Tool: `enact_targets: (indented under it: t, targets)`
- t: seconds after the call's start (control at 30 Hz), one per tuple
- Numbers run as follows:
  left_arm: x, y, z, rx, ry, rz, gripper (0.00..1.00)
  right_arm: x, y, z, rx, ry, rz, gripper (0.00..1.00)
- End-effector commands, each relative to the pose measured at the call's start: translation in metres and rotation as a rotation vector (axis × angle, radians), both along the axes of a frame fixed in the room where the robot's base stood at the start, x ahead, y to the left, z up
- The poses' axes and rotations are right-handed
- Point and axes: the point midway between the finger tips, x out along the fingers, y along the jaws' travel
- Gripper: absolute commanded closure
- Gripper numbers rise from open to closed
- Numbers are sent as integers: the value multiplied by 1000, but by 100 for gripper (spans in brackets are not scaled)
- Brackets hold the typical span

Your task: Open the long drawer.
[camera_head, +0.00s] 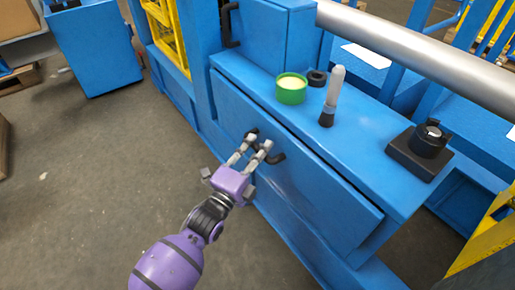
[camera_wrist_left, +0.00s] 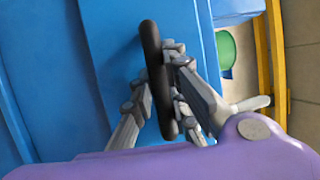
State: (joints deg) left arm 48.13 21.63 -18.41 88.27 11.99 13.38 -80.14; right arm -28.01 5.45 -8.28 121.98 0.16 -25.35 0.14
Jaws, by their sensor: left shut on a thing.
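The long blue drawer (camera_head: 300,170) is in the front of the blue cabinet, and its front panel stands a little out from the body along the top edge. Its black handle (camera_head: 275,154) is at the left part of the panel. My left gripper (camera_head: 258,148) is at this handle, with its fingers on either side of the bar. In the left wrist view the black handle (camera_wrist_left: 152,70) runs between the grey fingers (camera_wrist_left: 160,95), which are shut on it. Part of the handle is hidden by the fingers. My right gripper is not in view.
On the cabinet top (camera_head: 360,180) stand a green tin (camera_head: 291,90), a black ring (camera_head: 317,77), a whitish bottle with a black cap (camera_head: 333,95) and a black device (camera_head: 428,140). A silver pipe (camera_head: 420,50) runs behind.

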Motion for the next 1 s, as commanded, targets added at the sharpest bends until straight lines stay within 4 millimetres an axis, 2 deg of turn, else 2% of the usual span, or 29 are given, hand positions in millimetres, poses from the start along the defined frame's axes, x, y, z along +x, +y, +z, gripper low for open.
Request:
enact_targets:
  t: [0.17,0.8,1.0]
  targets:
    - [-6,10,0,0,4,1,100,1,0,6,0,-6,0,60]
    - [-73,101,0,-4,6,3,100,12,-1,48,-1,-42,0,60]
    - [-84,117,0,-5,6,1,100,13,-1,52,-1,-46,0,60]
